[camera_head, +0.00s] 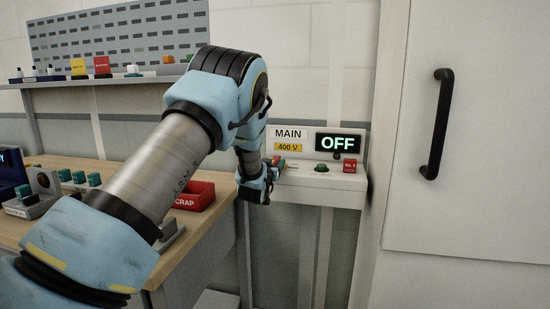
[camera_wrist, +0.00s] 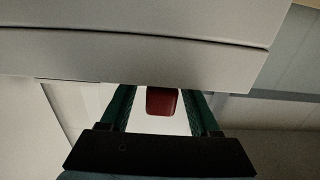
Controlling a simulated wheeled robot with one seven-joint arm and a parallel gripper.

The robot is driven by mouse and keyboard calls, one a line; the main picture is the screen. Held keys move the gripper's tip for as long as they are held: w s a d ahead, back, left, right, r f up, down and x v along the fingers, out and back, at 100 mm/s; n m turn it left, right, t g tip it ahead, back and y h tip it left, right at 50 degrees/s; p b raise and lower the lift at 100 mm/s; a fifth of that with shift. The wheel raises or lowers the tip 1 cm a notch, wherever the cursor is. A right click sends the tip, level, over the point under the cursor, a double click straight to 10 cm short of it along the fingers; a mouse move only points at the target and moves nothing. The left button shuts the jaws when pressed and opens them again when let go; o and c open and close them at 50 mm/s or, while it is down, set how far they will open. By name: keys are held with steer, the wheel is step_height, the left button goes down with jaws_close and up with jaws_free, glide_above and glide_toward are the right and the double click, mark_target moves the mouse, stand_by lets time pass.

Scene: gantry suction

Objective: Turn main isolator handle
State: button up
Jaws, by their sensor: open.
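The main isolator panel (camera_head: 322,178) is a pale box on the wall with a MAIN label, a yellow 400 V plate and a display (camera_head: 338,143) reading OFF. My gripper (camera_head: 277,167) is at the panel's left end, and my wrist hides part of it there. In the wrist view my gripper (camera_wrist: 163,92) is open, with one green finger on each side of a red handle (camera_wrist: 162,102). Gaps show between the handle and both fingers. The handle's far end, towards the panel, is hidden.
A green button (camera_head: 321,168) and a red block (camera_head: 350,165) sit on the panel, right of my gripper. A white cabinet door with a black pull handle (camera_head: 438,124) stands at right. A wooden bench with a red SCRAP bin (camera_head: 194,196) is at left.

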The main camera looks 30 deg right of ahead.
steer(key=shift+x, duration=1.2)
steer(key=shift+c, duration=0.2)
jaws_close()
stand_by(0.5)
